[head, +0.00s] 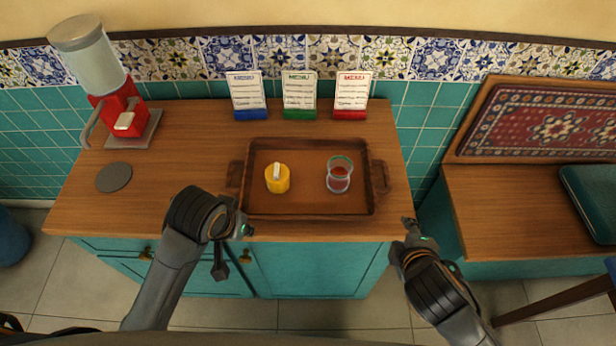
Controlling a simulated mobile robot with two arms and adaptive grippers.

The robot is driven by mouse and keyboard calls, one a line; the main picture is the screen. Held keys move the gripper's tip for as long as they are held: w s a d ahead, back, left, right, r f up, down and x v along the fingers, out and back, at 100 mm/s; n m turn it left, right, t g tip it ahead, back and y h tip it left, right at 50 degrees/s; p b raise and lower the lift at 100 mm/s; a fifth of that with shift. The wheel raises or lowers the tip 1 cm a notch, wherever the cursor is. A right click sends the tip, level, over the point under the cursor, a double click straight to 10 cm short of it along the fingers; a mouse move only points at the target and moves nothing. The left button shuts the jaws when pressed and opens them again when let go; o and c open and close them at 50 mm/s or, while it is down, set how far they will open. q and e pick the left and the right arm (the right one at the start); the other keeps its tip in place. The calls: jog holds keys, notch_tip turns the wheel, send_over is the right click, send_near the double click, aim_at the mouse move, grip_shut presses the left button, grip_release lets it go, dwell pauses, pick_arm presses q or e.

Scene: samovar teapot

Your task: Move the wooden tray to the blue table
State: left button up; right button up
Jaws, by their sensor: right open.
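The wooden tray (310,210) lies flat on the wooden counter, with a dark rim and a handle at its left and right ends. A yellow pot with a pale top (277,181) and a glass of red drink (339,176) stand in it. My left gripper (236,226) is at the counter's front edge by the tray's front left corner; its fingers are hard to make out. My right gripper (411,232) is open and empty, off the counter's front right corner and apart from the tray's right handle. No blue table can be clearly made out.
A red dispenser (121,110) and a grey disc (114,177) are on the counter's left. Several menu stands (299,95) line the back. A wooden bench (530,205) with a dark cushion (592,200) is at right. A blue object (10,238) is cut off at the left edge.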

aim_at(231, 169)
jog(key=w+n+t, duration=0.1)
jog(key=n, duration=0.2)
jog(key=w+r+n+t, duration=0.1)
jog(key=n, duration=0.2)
jog(key=w+n+t, duration=0.1)
jog(key=n, duration=0.2)
jog(key=shift+w+a+r+n+y, duration=0.2)
jog(key=shift+w+a+n+y, duration=0.1)
jog(key=shift+w+a+y, duration=0.1)
jog(key=n, duration=0.3)
jog(key=d+n+t+y, duration=0.1)
jog(key=n, duration=0.2)
jog(key=w+n+y, duration=0.1)
jog(key=n, duration=0.2)
jog(key=shift+w+d+f+n, duration=0.1)
jog(key=shift+d+f+n, duration=0.15)
jog(key=shift+f+n, duration=0.15)
jog(key=shift+n, duration=0.3)
pick_arm(q)
jog(key=w+a+r+n+y, duration=0.2)
jog(key=w+a+r, duration=0.1)
jog(key=w+r, duration=0.6)
jog(key=w, duration=0.3)
jog(key=shift+w+a+r+y, duration=0.15)
jog(key=shift+w+r+y, duration=0.1)
jog(key=shift+y, duration=0.15)
pick_arm(e)
jog(key=shift+r, duration=0.1)
pick_arm(q)
jog(key=shift+w+f, duration=0.1)
